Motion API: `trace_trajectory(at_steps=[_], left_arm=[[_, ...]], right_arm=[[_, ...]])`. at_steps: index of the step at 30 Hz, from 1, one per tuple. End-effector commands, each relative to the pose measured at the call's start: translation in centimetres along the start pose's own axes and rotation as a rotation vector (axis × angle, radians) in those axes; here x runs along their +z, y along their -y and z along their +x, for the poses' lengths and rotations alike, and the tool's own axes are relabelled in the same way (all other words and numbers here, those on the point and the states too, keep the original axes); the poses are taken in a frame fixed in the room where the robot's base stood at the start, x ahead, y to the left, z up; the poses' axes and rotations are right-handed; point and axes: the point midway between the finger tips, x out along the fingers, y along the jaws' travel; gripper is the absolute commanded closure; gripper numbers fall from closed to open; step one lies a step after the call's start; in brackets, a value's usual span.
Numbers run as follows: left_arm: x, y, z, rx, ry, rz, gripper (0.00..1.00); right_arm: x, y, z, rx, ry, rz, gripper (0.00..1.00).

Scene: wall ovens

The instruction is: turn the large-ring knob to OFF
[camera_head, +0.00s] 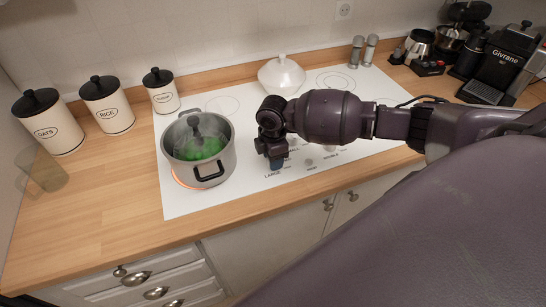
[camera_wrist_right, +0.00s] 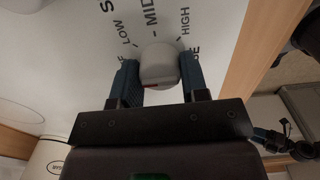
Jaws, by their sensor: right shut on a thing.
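The knob (camera_wrist_right: 158,65) is a pale, rounded knob in the right wrist view. The words LOW, MID and HIGH are printed around its far side, and a small red mark shows at its near lower edge. My right gripper (camera_wrist_right: 158,78) is shut on it, one blue-grey finger on each side. In the head view my right gripper (camera_head: 277,163) points down at the cooktop by the LARGE label and hides the knob there. A grey pot (camera_head: 222,168) with a glass lid and green contents stands on a glowing orange ring (camera_head: 180,181). My left gripper is not in view.
Other pale knobs (camera_head: 310,163) sit right of my gripper on the white cooktop (camera_head: 190,209). A white lidded dish (camera_head: 282,75) and two shakers (camera_head: 356,51) stand at the back. Canisters (camera_head: 107,104) are at left, coffee machines (camera_head: 502,61) at right. The left counter front is clear.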

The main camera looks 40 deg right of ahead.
Motion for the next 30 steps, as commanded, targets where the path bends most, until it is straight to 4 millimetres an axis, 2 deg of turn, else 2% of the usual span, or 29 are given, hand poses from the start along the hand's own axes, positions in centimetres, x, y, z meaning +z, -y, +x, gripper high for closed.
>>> trace_trajectory(at_steps=[2, 3, 8, 16, 20, 30], left_arm=[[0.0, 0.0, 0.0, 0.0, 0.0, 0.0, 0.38], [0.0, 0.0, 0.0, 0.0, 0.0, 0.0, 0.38], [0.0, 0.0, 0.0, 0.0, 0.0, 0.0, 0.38], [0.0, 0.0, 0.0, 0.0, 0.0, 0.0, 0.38], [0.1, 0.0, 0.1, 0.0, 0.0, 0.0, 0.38], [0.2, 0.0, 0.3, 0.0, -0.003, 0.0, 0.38]], right_arm=[[0.0, -0.1, -0.1, 0.003, 0.0, -0.001, 0.83], [0.0, -0.1, -0.1, 0.003, 0.0, -0.001, 0.56], [0.0, -0.1, -0.1, 0.002, 0.0, 0.0, 0.33], [0.0, 0.0, -0.1, 0.001, 0.0, 0.001, 0.33], [0.1, -0.1, -0.9, 0.002, 0.001, 0.002, 0.33], [0.0, -0.1, -6.8, 0.004, 0.0, 0.0, 0.33]])
